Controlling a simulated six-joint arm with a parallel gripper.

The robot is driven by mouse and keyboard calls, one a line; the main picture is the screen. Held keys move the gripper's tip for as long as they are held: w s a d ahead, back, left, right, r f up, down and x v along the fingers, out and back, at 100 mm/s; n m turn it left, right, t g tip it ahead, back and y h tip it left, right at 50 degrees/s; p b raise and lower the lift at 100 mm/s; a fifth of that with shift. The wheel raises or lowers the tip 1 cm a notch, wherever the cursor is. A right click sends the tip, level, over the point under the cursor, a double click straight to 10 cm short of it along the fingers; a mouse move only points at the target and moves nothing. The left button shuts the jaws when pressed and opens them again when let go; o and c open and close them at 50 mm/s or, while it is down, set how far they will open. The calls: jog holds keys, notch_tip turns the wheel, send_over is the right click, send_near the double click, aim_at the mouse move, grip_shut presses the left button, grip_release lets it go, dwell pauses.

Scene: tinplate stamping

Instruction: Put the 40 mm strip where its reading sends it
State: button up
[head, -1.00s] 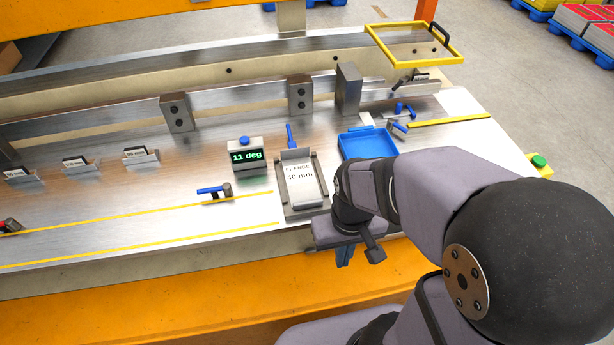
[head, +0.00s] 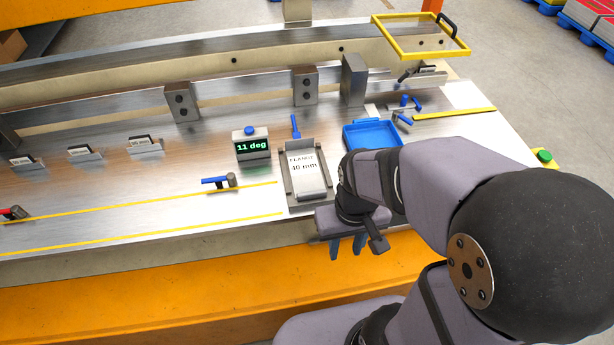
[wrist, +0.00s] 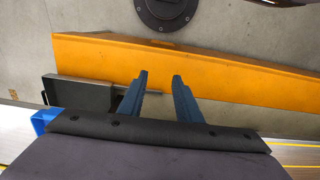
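The 40 mm strip (head: 308,182) carries a white label reading "FLANGE 40 mm". It lies in a grey metal holder (head: 325,193) near the front edge of the bench, and its far end looks bent up. A small display box (head: 252,147) just left of it reads "11 deg" in green. My gripper (head: 347,250) is in front of the holder, past the bench edge, with its blue fingers pointing down. The wrist view shows the fingers (wrist: 160,78) apart with nothing between them.
A blue tray (head: 372,136) stands right of the holder, behind my arm. Small labelled racks (head: 146,146) stand at left. A blue-handled clamp (head: 218,182) lies left of the holder. A yellow-framed guard (head: 420,52) is at back right. An orange beam (head: 180,285) runs below the bench.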

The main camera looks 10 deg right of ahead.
jog(key=w+a+r+n, duration=0.2)
jog(key=w+r+n, duration=0.3)
jog(key=w+n, duration=0.4)
notch_tip(320, 180, up, 4)
jog(key=f+n, duration=0.1)
jog(key=n, duration=0.8)
send_over(312, 193)
jog(key=shift+w+a+r+p, duration=0.1)
jog(key=shift+a+r+p, duration=0.05)
jog(key=shift+r+p, duration=0.15)
jog(key=shift+f+p, duration=1.15)
jog(key=shift+f, duration=2.55)
jog(key=shift+c, duration=0.7)
grip_shut()
